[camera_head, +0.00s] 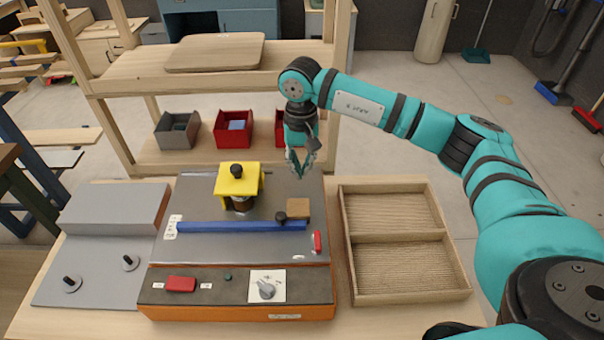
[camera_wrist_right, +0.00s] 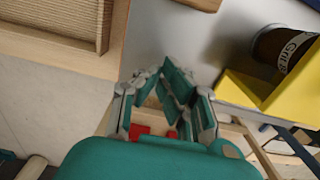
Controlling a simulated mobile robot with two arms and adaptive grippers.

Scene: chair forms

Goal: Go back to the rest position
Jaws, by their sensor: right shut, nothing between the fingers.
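My right arm, teal with dark bands, reaches in from the right in the head view. Its right gripper (camera_head: 299,168) hangs pointing down above the far right part of the grey work plate (camera_head: 287,190), shut and empty. The gripper's fingers (camera_wrist_right: 172,82) also show in the right wrist view, close together with nothing between them. The yellow fixture (camera_head: 240,178) stands to the left of the gripper, over a dark brown cylinder (camera_head: 241,203). My left gripper is in neither view.
A blue bar (camera_head: 240,226), a wooden block (camera_head: 298,208) and a red piece (camera_head: 318,241) are on the plate. Behind is a shelf (camera_head: 125,72) with bins, including a red bin (camera_head: 234,140).

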